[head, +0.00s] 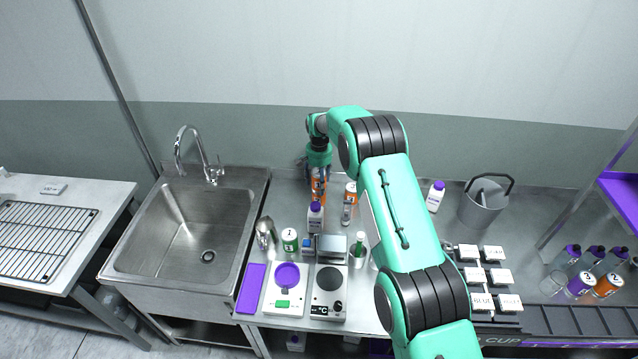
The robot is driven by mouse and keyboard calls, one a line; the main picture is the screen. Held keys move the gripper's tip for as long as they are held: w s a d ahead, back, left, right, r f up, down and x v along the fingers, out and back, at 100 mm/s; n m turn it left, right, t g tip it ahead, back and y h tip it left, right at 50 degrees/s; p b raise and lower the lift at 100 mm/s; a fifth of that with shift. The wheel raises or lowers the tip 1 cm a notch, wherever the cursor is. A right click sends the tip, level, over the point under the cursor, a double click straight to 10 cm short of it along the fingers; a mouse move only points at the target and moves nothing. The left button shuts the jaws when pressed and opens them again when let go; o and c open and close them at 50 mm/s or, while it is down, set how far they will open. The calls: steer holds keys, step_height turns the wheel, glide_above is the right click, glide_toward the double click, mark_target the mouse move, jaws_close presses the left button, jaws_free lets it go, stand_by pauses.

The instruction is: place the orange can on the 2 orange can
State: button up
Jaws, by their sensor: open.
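My gripper (318,176) points down at the back of the counter, right of the sink. An orange can (318,186) shows at its fingers, partly covered by them. The gripper is open around or just behind this can; I cannot tell whether the fingers touch it. A second orange can (351,188) stands just to the right, partly hidden by what is in front of it. The small view does not show the numbers on these two cans, or whether the can at the fingers stands on something. Another orange can (607,286) lies or stands far right.
A green can (290,240), a scale (284,304) and a hot plate (329,306) are nearer. The sink (192,235) is left; a grey bucket (482,207) is right.

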step_height(320, 180, up, 12)
steer(key=shift+b, duration=0.5)
stand_by(0.6)
steer(key=shift+r, duration=0.1)
